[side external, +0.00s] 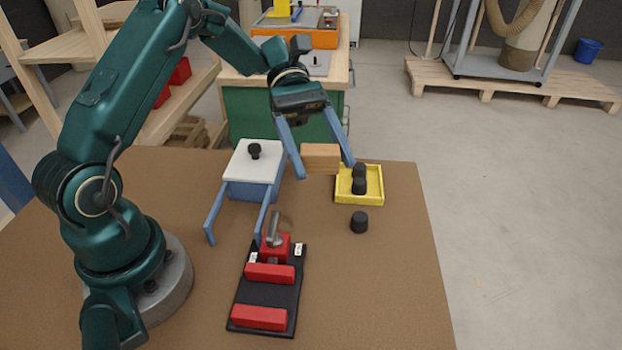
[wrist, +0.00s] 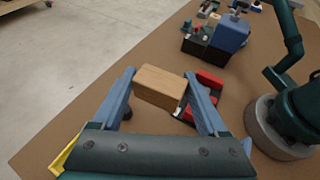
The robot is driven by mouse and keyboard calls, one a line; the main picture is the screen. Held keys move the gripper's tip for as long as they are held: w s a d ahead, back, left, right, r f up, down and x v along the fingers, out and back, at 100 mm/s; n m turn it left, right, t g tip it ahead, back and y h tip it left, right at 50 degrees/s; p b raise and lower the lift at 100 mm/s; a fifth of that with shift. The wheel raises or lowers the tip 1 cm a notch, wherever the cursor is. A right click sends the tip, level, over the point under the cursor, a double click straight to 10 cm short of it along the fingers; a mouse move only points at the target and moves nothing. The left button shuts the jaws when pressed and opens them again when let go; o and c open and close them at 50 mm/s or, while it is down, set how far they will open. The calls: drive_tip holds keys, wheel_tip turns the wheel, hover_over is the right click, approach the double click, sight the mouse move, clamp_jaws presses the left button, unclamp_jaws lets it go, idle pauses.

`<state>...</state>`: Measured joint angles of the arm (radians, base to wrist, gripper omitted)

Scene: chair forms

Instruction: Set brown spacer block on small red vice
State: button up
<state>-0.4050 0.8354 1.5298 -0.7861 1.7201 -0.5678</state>
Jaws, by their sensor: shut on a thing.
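The brown spacer block (side external: 320,158) is a light wooden block held level between the two blue fingers of my gripper (side external: 326,170). It hangs above the table, apart from the vice. In the wrist view the block (wrist: 160,87) spans between the fingertips (wrist: 160,76). The small red vice (side external: 270,273) lies on the table, to the lower left of my gripper in the side view. It has two red jaws with a gap between them on a black base, and a metal handle at its far end. In the wrist view the vice (wrist: 209,80) is partly hidden behind the right finger.
A blue chair form (side external: 252,190) with a white seat and black knob stands behind the vice. A yellow tray (side external: 376,197) holding black knobs is to the right, with a loose black knob (side external: 359,222) in front. The table's right front is clear.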

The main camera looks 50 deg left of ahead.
drive_tip(key=m+g, duration=0.1)
hover_over(366, 291)
wheel_tip(366, 291, down, 9)
drive_tip(key=shift+r, duration=0.1)
drive_tip(key=shift+f, duration=2)
drive_tip(key=shift+f, duration=0.15)
drive_tip(key=o, duration=1.2)
drive_tip(key=shift+o, duration=0.2)
